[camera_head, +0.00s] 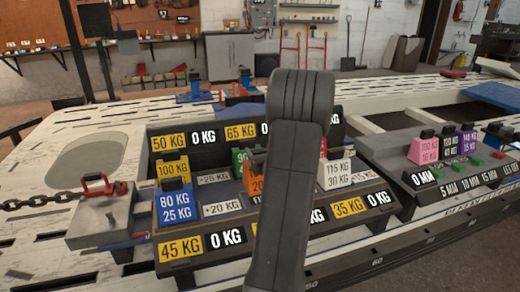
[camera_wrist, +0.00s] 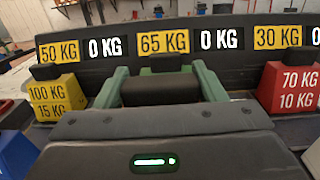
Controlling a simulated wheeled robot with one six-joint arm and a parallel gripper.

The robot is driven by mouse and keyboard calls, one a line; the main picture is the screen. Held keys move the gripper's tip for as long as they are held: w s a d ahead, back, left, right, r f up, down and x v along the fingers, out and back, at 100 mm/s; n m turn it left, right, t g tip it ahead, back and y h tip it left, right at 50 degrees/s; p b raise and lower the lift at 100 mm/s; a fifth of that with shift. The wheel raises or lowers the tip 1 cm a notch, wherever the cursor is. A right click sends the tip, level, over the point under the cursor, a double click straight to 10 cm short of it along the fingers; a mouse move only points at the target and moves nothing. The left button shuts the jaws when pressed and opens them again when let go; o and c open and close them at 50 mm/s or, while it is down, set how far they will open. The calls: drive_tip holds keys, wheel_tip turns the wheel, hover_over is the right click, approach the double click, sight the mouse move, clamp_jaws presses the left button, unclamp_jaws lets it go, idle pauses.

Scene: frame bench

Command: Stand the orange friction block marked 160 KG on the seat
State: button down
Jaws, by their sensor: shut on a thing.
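The orange friction block (camera_head: 252,186) shows in the head view as a strip just left of my arm, in the middle of the weight rack; its marking is mostly hidden. I take this to be the orange block's handle; the block's body is hidden below. I cannot tell if the block touches the rack floor. The seat cannot be made out for certain; label plates +25 KG (camera_head: 213,178) and +20 KG (camera_head: 222,208) lie left of the block.
A green block (camera_head: 241,158) stands behind the orange one. A yellow block (camera_head: 172,169) and blue block (camera_head: 175,204) stand left, a white block (camera_head: 335,173) right. In the wrist view a red block (camera_wrist: 290,88) is right of my gripper. The rack's back wall (camera_wrist: 115,45) is close ahead.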

drive_tip(key=shift+f+b, duration=1.8)
drive_tip(key=shift+f, duration=0.7)
drive_tip(key=shift+c, duration=1.2)
unclamp_jaws()
drive_tip(key=shift+f, duration=0.1)
drive_tip(key=shift+s, duration=0.15)
drive_tip(key=p+v, duration=0.1)
drive_tip(key=v, duration=1.2)
drive_tip(key=shift+s+d+p, duration=0.15)
drive_tip(key=shift+s+p, duration=0.15)
